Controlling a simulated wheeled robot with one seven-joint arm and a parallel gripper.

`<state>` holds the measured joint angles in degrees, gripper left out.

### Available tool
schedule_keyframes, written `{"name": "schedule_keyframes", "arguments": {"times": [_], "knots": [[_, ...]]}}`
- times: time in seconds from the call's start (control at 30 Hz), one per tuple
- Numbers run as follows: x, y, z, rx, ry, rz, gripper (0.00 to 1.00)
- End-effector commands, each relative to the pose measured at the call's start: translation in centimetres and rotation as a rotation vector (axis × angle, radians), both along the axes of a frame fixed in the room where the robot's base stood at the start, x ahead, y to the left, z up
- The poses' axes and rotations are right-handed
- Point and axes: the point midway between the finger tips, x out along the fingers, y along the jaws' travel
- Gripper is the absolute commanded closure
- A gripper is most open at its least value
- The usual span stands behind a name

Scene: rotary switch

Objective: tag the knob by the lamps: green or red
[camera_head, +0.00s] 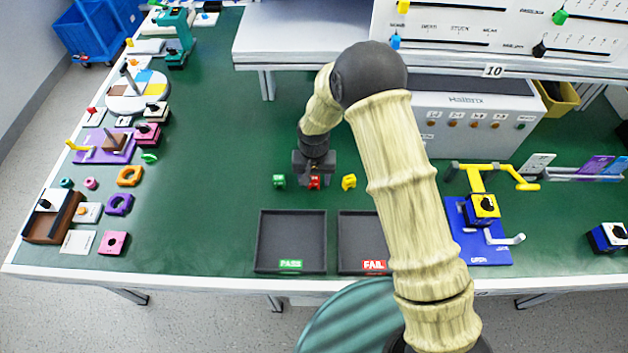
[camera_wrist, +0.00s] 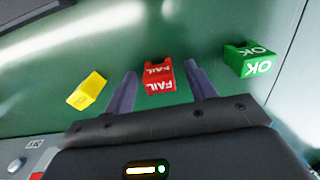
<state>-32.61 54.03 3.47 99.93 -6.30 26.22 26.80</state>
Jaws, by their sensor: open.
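My gripper (camera_head: 314,170) points down over the green bench and is open. In the wrist view my gripper (camera_wrist: 160,70) has its two fingers on either side of the red FAIL tag (camera_wrist: 159,77); whether they touch it I cannot tell. The red tag (camera_head: 314,183) also shows in the head view. The green OK tag (camera_head: 279,181) lies to its left, the yellow tag (camera_head: 349,182) to its right. A yellow switch with a black knob (camera_head: 482,208) sits on a blue fixture (camera_head: 467,245). The Halbrix box (camera_head: 460,101) carries several orange lamps and a green one (camera_head: 521,126); which are lit I cannot tell.
A dark PASS tray (camera_head: 292,226) and a FAIL tray (camera_head: 355,226) stand at the front edge, the latter partly behind my arm. Assorted parts crowd the left side.

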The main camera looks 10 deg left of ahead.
Motion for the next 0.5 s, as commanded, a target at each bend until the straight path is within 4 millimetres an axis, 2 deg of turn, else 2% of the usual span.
{"name": "schedule_keyframes", "arguments": {"times": [0.07, 0.2, 0.3, 0.5], "knots": [[0.00, 0.00, 0.01, 0.000, 0.000, 0.000, 0.48], [0.00, 0.00, 0.02, 0.000, 0.000, 0.000, 0.76], [0.00, 0.00, 0.02, 0.000, 0.000, 0.000, 0.92], [0.00, 0.00, 0.03, 0.000, 0.000, 0.000, 0.92]]}}
